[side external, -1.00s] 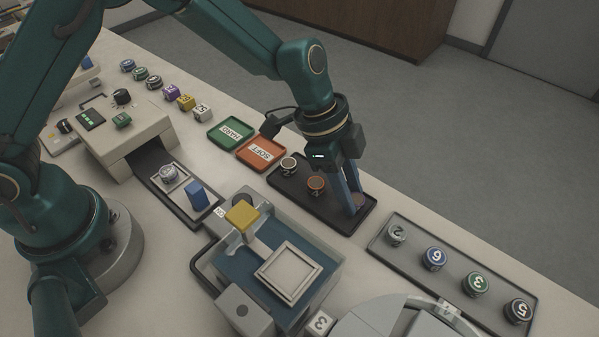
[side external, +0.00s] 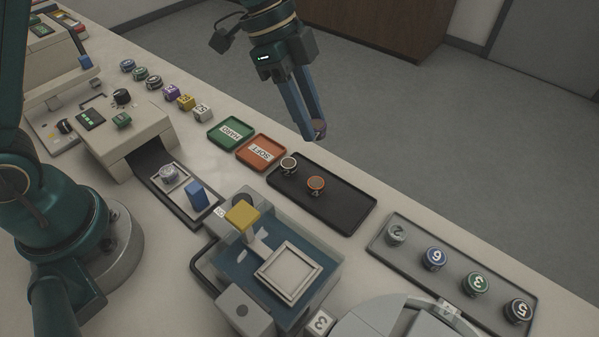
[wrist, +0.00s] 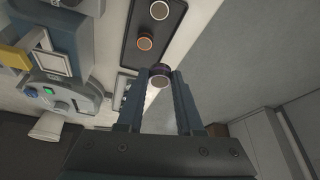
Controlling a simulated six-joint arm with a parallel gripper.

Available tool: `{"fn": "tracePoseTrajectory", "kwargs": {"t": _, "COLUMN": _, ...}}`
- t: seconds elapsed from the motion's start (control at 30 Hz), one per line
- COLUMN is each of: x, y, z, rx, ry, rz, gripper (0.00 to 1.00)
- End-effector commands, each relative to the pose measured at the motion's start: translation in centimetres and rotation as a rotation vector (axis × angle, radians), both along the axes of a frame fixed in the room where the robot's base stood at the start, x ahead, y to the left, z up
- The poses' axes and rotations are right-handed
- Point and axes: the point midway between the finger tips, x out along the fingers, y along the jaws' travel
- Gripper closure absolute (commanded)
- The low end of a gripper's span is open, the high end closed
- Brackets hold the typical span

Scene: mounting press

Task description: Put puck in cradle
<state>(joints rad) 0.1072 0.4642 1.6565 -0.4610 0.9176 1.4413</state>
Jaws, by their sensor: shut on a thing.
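My gripper (side external: 312,133) is shut on a dark-sided puck with a brownish top (side external: 320,128), held in the air above and behind the black tray. In the wrist view the held puck (wrist: 160,76) sits between the two fingertips (wrist: 160,80). Nothing is labelled as the cradle, so I cannot tell which part it is. A pale square frame (side external: 264,277) lies on a blue bed at the front centre. A smaller pale holder (side external: 171,181) with a round piece on it sits on the dark slide at the left. My gripper is far from both.
The black tray (side external: 350,212) holds a white-rimmed puck (side external: 288,163) and an orange-rimmed puck (side external: 316,186). Green (side external: 231,133) and orange (side external: 261,152) label trays lie beside it. A yellow block (side external: 242,215) and a blue block (side external: 196,193) stand up nearby. A grey tray (side external: 405,257) holds several numbered pucks.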

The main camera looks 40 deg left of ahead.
Motion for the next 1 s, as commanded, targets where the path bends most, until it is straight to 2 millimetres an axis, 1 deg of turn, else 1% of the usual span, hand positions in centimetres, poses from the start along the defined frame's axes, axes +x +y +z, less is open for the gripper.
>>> {"fn": "tracePoseTrajectory", "kwargs": {"t": 0.03, "x": 0.2, "y": 0.8, "z": 0.5, "rx": 0.0, "ry": -0.004, "rz": 0.004, "gripper": 1.0}}
{"fn": "tracePoseTrajectory", "kwargs": {"t": 0.1, "x": 0.3, "y": 1.5, "z": 0.9, "rx": 0.0, "ry": -0.003, "rz": 0.002, "gripper": 1.0}}
{"fn": "tracePoseTrajectory", "kwargs": {"t": 0.27, "x": -0.2, "y": 2.3, "z": 1.5, "rx": 0.003, "ry": -0.001, "rz": -0.058, "gripper": 1.0}}
{"fn": "tracePoseTrajectory", "kwargs": {"t": 0.37, "x": -1.4, "y": 2.4, "z": 1.8, "rx": 0.01, "ry": 0.006, "rz": -0.197, "gripper": 1.0}}
{"fn": "tracePoseTrajectory", "kwargs": {"t": 0.47, "x": -3.3, "y": 2.1, "z": 2.5, "rx": 0.015, "ry": 0.01, "rz": -0.418, "gripper": 1.0}}
{"fn": "tracePoseTrajectory", "kwargs": {"t": 0.6, "x": -6.4, "y": 1.5, "z": 4.1, "rx": 0.01, "ry": 0.012, "rz": -0.766, "gripper": 1.0}}
{"fn": "tracePoseTrajectory", "kwargs": {"t": 0.7, "x": -8.4, "y": 1.4, "z": 5.3, "rx": 0.0, "ry": 0.013, "rz": -0.984, "gripper": 1.0}}
{"fn": "tracePoseTrajectory", "kwargs": {"t": 0.8, "x": -10.0, "y": 1.2, "z": 6.5, "rx": -0.009, "ry": 0.015, "rz": -1.157, "gripper": 1.0}}
{"fn": "tracePoseTrajectory", "kwargs": {"t": 0.9, "x": -11.0, "y": 0.8, "z": 7.3, "rx": -0.003, "ry": 0.01, "rz": -1.253, "gripper": 1.0}}
{"fn": "tracePoseTrajectory", "kwargs": {"t": 1.0, "x": -11.5, "y": -0.1, "z": 7.1, "rx": 0.001, "ry": 0.004, "rz": -1.274, "gripper": 1.0}}
